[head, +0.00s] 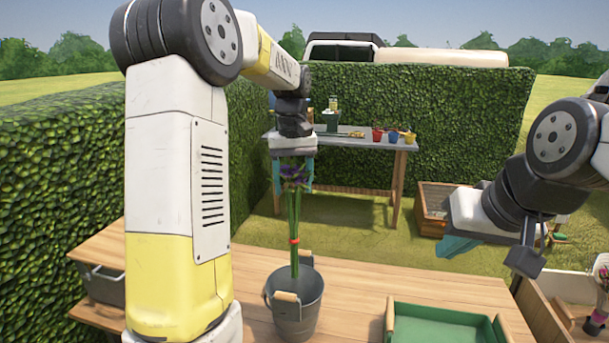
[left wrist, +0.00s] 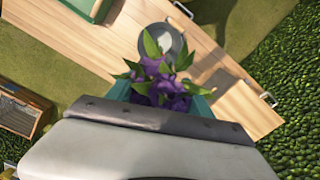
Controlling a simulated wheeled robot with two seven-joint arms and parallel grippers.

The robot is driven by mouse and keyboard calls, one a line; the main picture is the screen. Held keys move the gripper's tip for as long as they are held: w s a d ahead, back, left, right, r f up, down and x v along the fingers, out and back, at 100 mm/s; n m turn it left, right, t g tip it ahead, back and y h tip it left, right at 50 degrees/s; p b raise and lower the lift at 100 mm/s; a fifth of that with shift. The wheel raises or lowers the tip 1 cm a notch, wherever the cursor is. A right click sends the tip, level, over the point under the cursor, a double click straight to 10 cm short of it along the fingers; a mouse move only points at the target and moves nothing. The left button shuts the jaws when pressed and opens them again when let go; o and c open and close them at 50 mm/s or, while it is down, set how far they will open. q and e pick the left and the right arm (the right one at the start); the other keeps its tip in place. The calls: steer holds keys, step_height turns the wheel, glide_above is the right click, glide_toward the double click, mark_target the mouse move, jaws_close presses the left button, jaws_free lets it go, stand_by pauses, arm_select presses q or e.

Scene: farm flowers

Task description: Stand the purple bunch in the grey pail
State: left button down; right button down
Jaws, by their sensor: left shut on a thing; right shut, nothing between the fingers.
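The purple bunch (head: 294,215) hangs upright, with purple blooms on top, long green stems and a red band. My left gripper (head: 293,180) is shut on it just at the blooms, which also show in the left wrist view (left wrist: 168,88). The grey pail (head: 307,312) stands on the wooden table below. The stem ends overlap the pail's mouth in the head view; I cannot tell how far inside they are. The pail shows partly behind the bunch in the left wrist view (left wrist: 172,42). My right gripper (head: 458,246) is shut and empty, off to the right.
A green tray (head: 440,328) with wooden handles lies on the table (head: 355,290) right of the pail. A back table (head: 350,142) holds small coloured pots. A hedge (head: 55,175) runs along the left. A wooden planter (head: 433,205) stands on the grass.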

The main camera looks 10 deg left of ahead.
mark_target(294, 222)
arm_select(q)
steer(key=shift+f, duration=9.35)
steer(key=shift+c, duration=1.6)
jaws_free()
step_height(294, 222, up, 7)
steer(key=shift+r, duration=0.35)
